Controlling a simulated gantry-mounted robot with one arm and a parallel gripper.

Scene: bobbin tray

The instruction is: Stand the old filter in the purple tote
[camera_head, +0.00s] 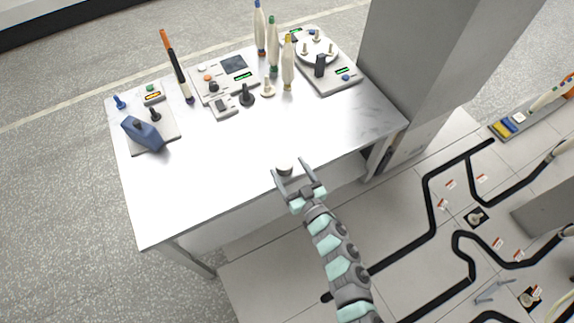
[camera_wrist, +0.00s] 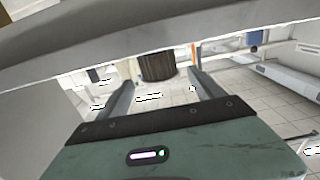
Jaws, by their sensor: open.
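My gripper (camera_head: 288,167) is open at the front edge of the white table. A short round piece with a pale top and darker side (camera_head: 285,168) shows between its fingertips. In the wrist view my gripper's fingers (camera_wrist: 161,79) stand apart. A dark brown, ribbed cylinder (camera_wrist: 157,66), which looks like the old filter, is between and just beyond their tips, its upper part cut off by a grey edge. I cannot tell whether either finger touches it. I see no purple tote in either view.
The table (camera_head: 225,165) is clear in its front half. A grey pillar (camera_head: 425,60) rises on the right. Black tracks (camera_head: 429,200) run on the floor.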

